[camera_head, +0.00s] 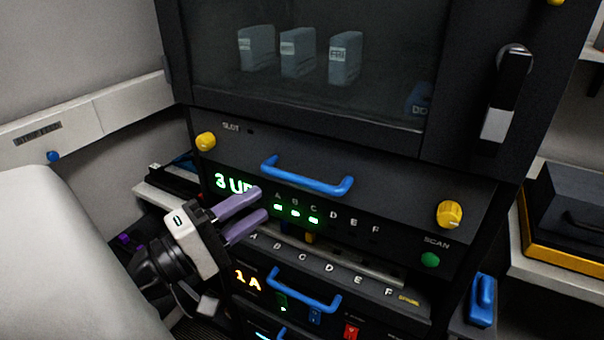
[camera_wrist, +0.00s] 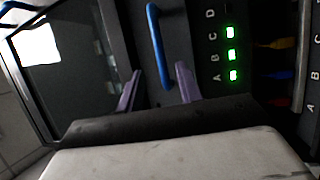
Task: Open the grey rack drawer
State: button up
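A dark grey rack drawer front (camera_head: 380,190) with a blue bar handle (camera_head: 306,177) is in the middle of the head view, below a glass-fronted cabinet. It appears closed. In the wrist view the handle (camera_wrist: 157,45) lies ahead, between the lines of the two fingers. My gripper (camera_head: 264,202) has two purple fingers, spread apart and empty. It is left of and slightly below the handle in the head view. The fingers also show in the wrist view (camera_wrist: 158,70); I see no contact with the handle. A lower unit has a second blue handle (camera_head: 303,291).
A panel with lit green lamps (camera_head: 296,214) and letters sits below the upper handle. A yellow knob (camera_head: 449,214) and green button (camera_head: 430,259) are at its right. The glass-fronted cabinet (camera_head: 300,105) has a black-and-silver latch (camera_head: 507,90). Shelves stand at the right.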

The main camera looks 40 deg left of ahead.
aim_at(293, 182)
jog(key=p+x, duration=0.2)
jog(key=x, duration=0.7)
jog(key=shift+w+d, duration=0.1)
jog(key=shift+w, duration=0.15)
jog(key=shift+c, duration=0.5)
grip_shut()
